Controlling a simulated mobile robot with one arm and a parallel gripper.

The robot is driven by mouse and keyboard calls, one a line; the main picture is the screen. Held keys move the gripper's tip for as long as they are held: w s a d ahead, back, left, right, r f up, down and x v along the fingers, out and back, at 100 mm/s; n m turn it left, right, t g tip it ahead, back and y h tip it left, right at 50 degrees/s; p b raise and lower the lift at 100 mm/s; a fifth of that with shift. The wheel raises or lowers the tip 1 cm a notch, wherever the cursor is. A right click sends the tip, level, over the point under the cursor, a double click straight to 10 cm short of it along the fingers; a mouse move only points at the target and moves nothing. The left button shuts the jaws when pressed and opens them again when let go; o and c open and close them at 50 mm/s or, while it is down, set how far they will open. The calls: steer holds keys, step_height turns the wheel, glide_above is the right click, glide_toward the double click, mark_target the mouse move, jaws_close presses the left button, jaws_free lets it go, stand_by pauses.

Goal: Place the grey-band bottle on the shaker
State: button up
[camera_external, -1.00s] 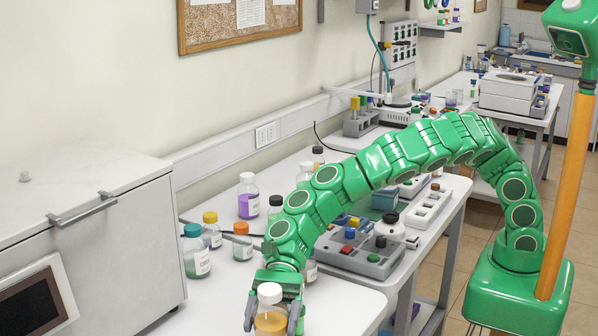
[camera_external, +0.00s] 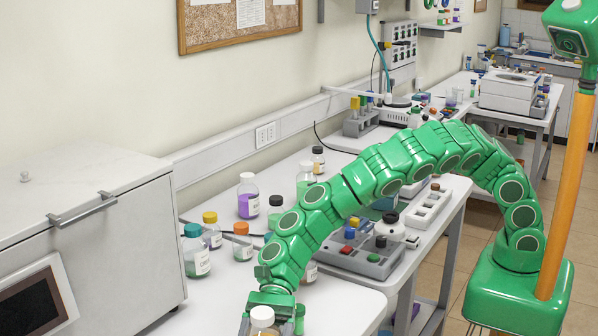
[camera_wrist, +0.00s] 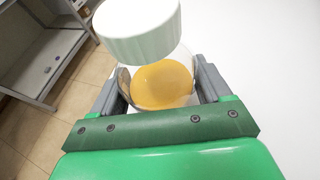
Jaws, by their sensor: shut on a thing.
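My gripper (camera_external: 270,328) is shut on a clear bottle with a white cap (camera_external: 262,316) at the bottom edge of the external view. In the wrist view the bottle's amber contents (camera_wrist: 160,84) show between the two grey fingers of my gripper (camera_wrist: 162,92), under the pale cap (camera_wrist: 137,30). No grey band is clear on it; its lower part is hidden or cut off. A grey device with coloured blocks and dark knobs (camera_external: 378,268) stands on the bench beyond my arm. I cannot tell for sure that it is the shaker.
Several bottles stand on the white bench (camera_external: 335,303), among them a teal-capped one (camera_external: 196,255), an orange-capped one (camera_external: 242,243) and a purple-filled one (camera_external: 248,198). A large white cabinet (camera_external: 120,240) stands at the left. The bench's near part is bare.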

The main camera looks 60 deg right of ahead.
steer(key=shift+f, duration=0.1)
steer(key=o, duration=1.3)
steer(key=shift+o, duration=0.2)
steer(key=shift+w+d+r, duration=0.2)
steer(key=shift+d+r, duration=0.1)
steer(key=shift+d, duration=0.1)
steer(key=v, duration=1.1)
steer(key=shift+f, duration=0.1)
